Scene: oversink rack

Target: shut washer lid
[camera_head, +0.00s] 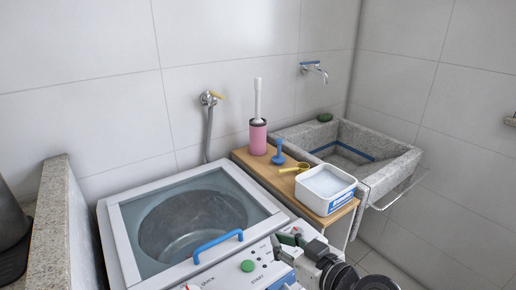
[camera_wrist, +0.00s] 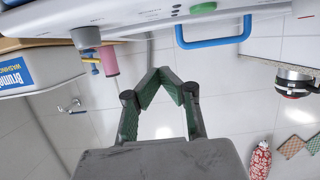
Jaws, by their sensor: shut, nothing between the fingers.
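The washer (camera_head: 120,250) stands in the lower left of the head view, with a grey-framed glass lid (camera_head: 190,215) on top. The drum shows through the glass. The lid appears to lie low over the opening; I cannot tell whether it is fully flush. Its blue handle (camera_head: 218,245) is at the front edge, and a blue handle also shows in the wrist view (camera_wrist: 213,42). My gripper (camera_head: 285,240) is over the right part of the control panel, to the right of the handle and apart from it. In the wrist view its fingertips (camera_wrist: 163,75) meet, with nothing between them.
A wooden shelf (camera_head: 240,156) right of the washer holds a pink brush holder (camera_head: 258,138), a blue plunger-like item (camera_head: 279,155), a yellow scoop (camera_head: 297,168) and a white detergent tub (camera_head: 326,190). A stone sink (camera_head: 400,165) stands beyond. A stone ledge (camera_head: 48,225) borders the left.

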